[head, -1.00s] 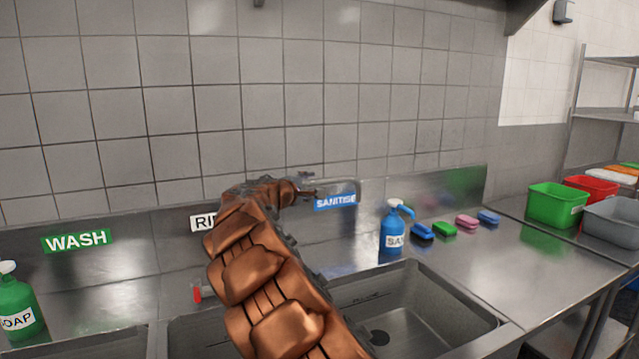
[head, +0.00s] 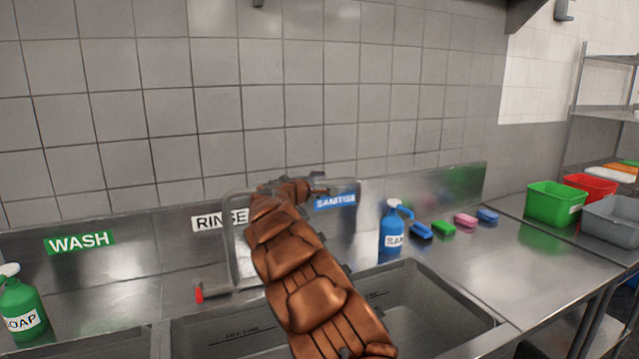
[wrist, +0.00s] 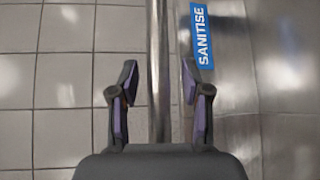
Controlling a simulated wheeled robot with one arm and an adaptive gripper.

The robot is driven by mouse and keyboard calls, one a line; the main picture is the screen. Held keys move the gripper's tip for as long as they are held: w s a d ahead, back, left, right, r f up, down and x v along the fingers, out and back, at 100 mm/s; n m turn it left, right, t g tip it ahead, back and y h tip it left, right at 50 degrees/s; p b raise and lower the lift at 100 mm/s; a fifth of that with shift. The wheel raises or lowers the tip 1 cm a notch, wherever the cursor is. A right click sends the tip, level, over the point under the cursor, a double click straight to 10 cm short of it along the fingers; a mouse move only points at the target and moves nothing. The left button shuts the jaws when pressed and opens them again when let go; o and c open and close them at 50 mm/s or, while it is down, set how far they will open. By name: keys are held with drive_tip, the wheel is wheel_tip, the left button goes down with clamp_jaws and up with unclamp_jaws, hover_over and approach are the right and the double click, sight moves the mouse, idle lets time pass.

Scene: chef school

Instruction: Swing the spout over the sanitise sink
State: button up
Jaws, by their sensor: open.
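The spout is a thin metal tube (head: 235,245). It rises left of my arm in the head view, bends at the top and runs right behind my gripper. Its far end seems to turn down in front of the blue SANITISE sign (head: 335,201). My gripper (head: 312,185) is open at the spout's upper run. In the wrist view, the tube (wrist: 160,50) passes between the two open fingers (wrist: 159,80), with a gap on each side. The sanitise sink (head: 445,305) is at the right. My arm hides part of the spout and the sinks.
A blue spray bottle (head: 391,230) stands behind the sanitise sink, with several coloured sponges (head: 443,229) to its right. A red-tipped lever (head: 199,294) is near the spout's foot. A green soap bottle (head: 22,310) stands at left. A green tub (head: 553,205) is at right.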

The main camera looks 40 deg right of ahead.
drive_tip(key=shift+c, duration=0.3)
clamp_jaws()
idle(0.6)
